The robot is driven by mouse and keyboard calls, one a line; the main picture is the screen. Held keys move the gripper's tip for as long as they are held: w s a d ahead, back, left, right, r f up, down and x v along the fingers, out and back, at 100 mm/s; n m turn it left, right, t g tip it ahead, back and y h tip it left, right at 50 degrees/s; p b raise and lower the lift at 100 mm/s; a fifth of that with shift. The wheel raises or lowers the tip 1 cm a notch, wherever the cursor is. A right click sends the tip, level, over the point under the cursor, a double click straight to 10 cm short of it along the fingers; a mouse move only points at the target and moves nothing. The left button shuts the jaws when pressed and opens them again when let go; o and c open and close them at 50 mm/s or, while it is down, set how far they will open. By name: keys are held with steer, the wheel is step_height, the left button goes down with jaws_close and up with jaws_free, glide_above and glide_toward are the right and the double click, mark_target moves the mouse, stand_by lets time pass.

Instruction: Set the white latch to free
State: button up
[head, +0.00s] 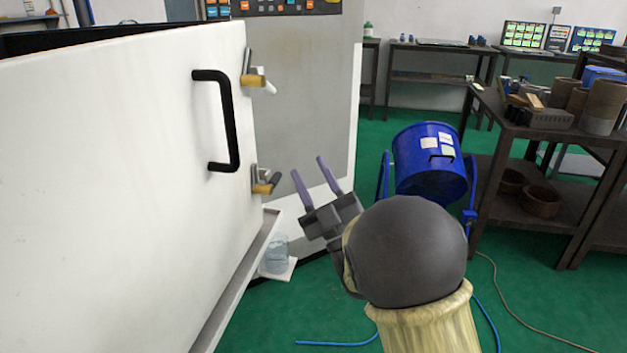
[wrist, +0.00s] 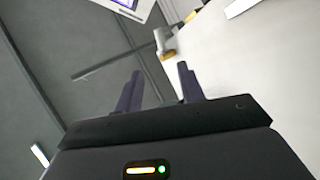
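The white latch (head: 266,87) is on the upper right edge of a large white door, beside a yellow block and a grey metal piece. Its white lever points right and slightly down. A second latch (head: 266,181), with a dark grey lever and a yellow block, sits lower on the same edge. My gripper (head: 309,166) is open and empty, to the right of the door edge and below the white latch, touching neither latch. In the wrist view my gripper (wrist: 160,72) points toward a latch with a yellow block (wrist: 169,54); I cannot tell which latch this is.
The white door (head: 110,170) fills the left, with a black handle (head: 230,120). A grey machine panel (head: 300,90) stands behind. A blue drum (head: 430,165) and a dark workbench (head: 545,150) stand right. Hoses lie on the green floor.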

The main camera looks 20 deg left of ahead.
steer(key=shift+s+d+f, duration=0.15)
steer(key=shift+s+d, duration=0.05)
steer(key=shift+s, duration=0.05)
steer(key=shift+c, duration=0.2)
